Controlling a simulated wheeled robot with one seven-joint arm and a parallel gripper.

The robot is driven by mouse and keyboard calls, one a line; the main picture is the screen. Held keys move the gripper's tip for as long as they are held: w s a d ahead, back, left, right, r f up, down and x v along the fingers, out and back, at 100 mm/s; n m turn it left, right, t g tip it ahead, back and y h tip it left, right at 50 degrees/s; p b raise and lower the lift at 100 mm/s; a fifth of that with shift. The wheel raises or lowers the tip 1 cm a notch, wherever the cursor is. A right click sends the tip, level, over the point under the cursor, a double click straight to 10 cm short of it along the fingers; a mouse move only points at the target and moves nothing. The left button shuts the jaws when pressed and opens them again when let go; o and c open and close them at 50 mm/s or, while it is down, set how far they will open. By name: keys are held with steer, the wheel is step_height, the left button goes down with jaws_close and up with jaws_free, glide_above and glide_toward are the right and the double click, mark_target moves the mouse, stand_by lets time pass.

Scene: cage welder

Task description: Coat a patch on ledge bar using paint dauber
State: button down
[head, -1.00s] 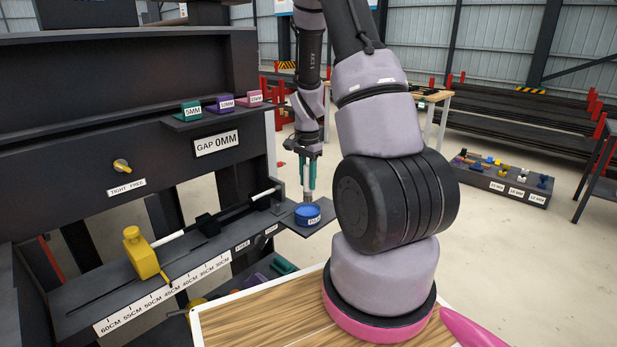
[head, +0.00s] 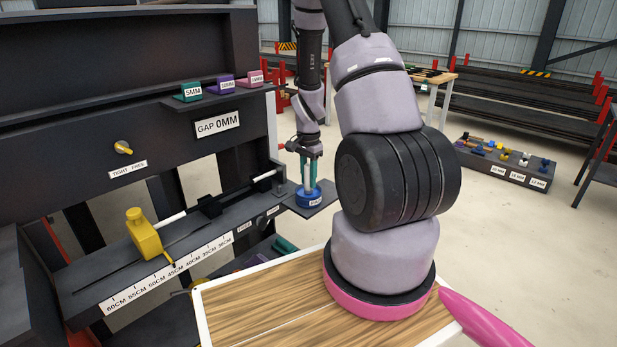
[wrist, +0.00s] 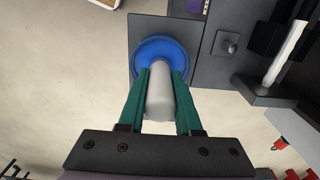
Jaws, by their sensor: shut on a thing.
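My gripper (head: 309,178) points straight down at the end of the ledge. Its teal fingers are shut on the paint dauber, a pale grey cylinder (wrist: 160,97) in the wrist view. The dauber's lower end is inside the outline of the round blue paint pot (head: 309,198); its tip is hidden, so I cannot tell how deep it sits. The pot also shows in the wrist view (wrist: 143,58), on a dark square shelf. A white round bar (head: 172,219) lies along the dark ledge, left of my gripper, and its other end (head: 264,176) shows near the pot.
A yellow stop block (head: 144,236) stands on the ledge above a centimetre scale. A small shelf with gap blocks (head: 222,84) and a "GAP 0MM" sign are above. A wooden worktop (head: 290,300) lies in front. Coloured blocks stand on a low bench at right.

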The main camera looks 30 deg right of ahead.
mark_target(308, 164)
steer(key=shift+f, duration=0.55)
stand_by(1.6)
steer(key=shift+r, duration=0.15)
steer(key=shift+r, duration=3.4)
steer(key=w+a+f+n, duration=0.2)
steer(key=w+a+n, duration=0.2)
steer(key=a+n, duration=0.5)
steer(key=n, duration=0.5)
steer(key=shift+a, duration=0.3)
steer(key=shift+w, duration=0.15)
